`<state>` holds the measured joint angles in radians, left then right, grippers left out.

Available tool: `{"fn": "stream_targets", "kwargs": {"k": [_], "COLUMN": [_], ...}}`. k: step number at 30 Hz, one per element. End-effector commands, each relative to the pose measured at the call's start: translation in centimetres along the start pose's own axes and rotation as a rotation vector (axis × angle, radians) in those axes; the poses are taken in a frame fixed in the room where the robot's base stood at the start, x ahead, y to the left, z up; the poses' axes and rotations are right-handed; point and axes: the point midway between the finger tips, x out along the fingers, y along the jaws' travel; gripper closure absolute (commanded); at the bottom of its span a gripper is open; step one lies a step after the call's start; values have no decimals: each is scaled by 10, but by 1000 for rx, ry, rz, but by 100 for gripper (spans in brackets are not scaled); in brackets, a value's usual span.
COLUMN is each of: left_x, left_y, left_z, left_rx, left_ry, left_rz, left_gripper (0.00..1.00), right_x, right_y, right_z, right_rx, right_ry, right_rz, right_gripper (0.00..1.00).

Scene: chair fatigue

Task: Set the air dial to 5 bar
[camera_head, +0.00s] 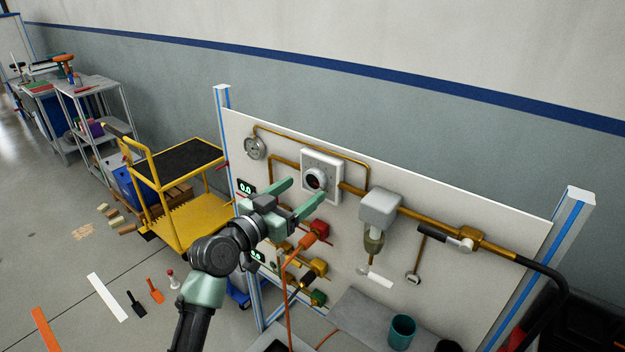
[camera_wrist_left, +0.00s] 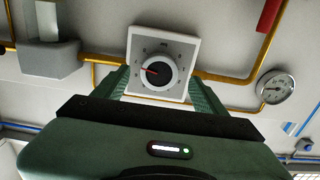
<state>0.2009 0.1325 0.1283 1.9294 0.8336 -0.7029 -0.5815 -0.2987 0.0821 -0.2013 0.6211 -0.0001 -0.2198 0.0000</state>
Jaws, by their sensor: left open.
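The air dial is a dark round knob (camera_head: 315,180) on a white square plate (camera_head: 335,168), fixed to the upright white panel. In the left wrist view the knob (camera_wrist_left: 158,71) faces the camera, with a red pointer aimed left and slightly up; the scale numbers are too small to read. My left gripper (camera_head: 305,194) is open, its two green fingers reaching toward the plate. In the left wrist view the fingers show on either side of the plate's lower part. I cannot tell whether they touch the knob. My right gripper is not in view.
A round gauge (camera_head: 255,147) sits left of the dial, also in the left wrist view (camera_wrist_left: 275,87). Brass pipes (camera_head: 410,213), a grey filter unit (camera_head: 380,208) and a red valve (camera_head: 320,230) are nearby. A digital display (camera_head: 245,187) reads 0.0. A yellow cart (camera_head: 190,215) stands left.

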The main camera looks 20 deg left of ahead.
Motion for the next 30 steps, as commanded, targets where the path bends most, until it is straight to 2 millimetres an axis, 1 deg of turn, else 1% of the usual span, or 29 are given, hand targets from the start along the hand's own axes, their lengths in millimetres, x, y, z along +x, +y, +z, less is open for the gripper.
{"fn": "stream_targets", "kwargs": {"k": [1,3,6,9,13,20,21,23,24,27,30], "left_x": [10,22,35,44,49,49,49,49,49,49,49], "left_y": [0,0,0,0,0,0,0,0,0,0,0], "left_z": [-4,-3,-2,-1,1,1,1,1,1,1,1], "left_rx": [-5,-5,-4,-3,-1,-1,-1,-1,-1,-1,-3], "left_ry": [0,0,0,-2,-2,-2,-2,-2,-2,-2,-2], "left_rz": [0,0,-1,0,-1,-1,-1,-1,-1,-1,-1], "left_gripper": [28,28,28,28,28,28,39,56,67,91,91], "right_x": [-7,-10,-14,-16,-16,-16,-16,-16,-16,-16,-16], "right_y": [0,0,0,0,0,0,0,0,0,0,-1], "right_z": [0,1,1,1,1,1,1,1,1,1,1], "right_rx": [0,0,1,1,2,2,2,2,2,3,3], "right_ry": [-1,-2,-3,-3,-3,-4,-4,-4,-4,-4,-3], "right_rz": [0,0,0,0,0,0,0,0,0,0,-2], "right_gripper": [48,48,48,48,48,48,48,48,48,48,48]}}
